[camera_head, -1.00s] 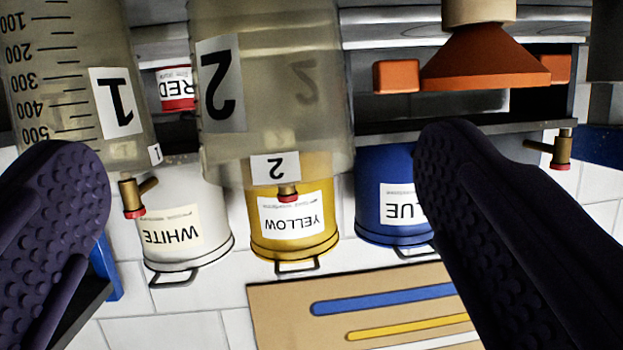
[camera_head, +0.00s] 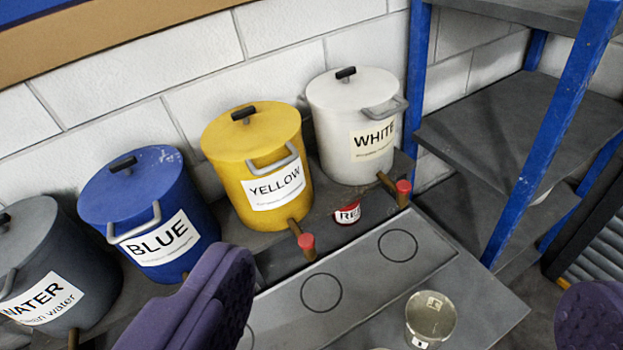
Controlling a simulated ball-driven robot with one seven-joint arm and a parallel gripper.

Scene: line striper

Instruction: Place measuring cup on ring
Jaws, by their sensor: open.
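A clear, yellowish cup (camera_head: 430,318) with a small white label stands on the grey bench in the lower part of the view. It looks like a measuring cup; its marking is too small to read. Two thin dark rings are drawn on a lighter grey strip: a right ring (camera_head: 398,246) and a left ring (camera_head: 321,292). Both are empty. Part of another outline shows at the bottom, beside my left finger. My gripper (camera_head: 405,285) is open and empty, with its purple fingers wide apart; the cup appears between them, apart from both.
Behind the strip stand the white pot (camera_head: 352,125), yellow pot (camera_head: 258,165), blue pot (camera_head: 152,212) and grey water pot (camera_head: 45,270). Red-tipped taps (camera_head: 306,243) stick out towards the strip. A small red-labelled tin (camera_head: 348,213) sits between pots. A blue-framed shelf (camera_head: 530,150) stands right.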

